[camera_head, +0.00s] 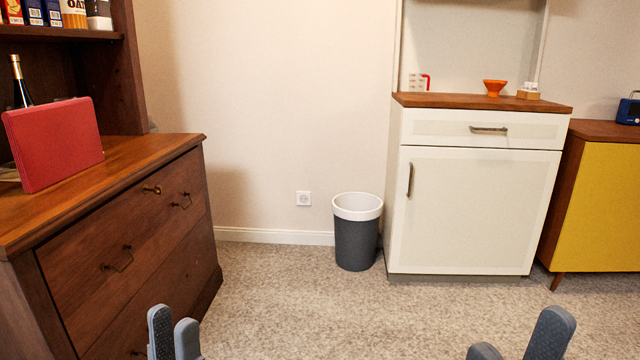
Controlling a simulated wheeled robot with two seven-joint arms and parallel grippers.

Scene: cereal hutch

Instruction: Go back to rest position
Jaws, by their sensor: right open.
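My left gripper (174,338) shows at the bottom edge, left of centre, in front of the brown wooden dresser. Its two grey fingertips appear close together, and I cannot tell whether they touch. My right gripper (518,345) shows at the bottom edge, right of centre, over the carpet. Its two grey fingers stand apart with nothing between them. The lower parts of both grippers are cut off by the frame.
The brown dresser (130,245) stands at left with a red box (53,143) and a bottle (19,82) on it. A grey bin (356,240) stands beside the white cabinet (475,215). A yellow cabinet (601,205) is at right. Carpet (300,310) between is clear.

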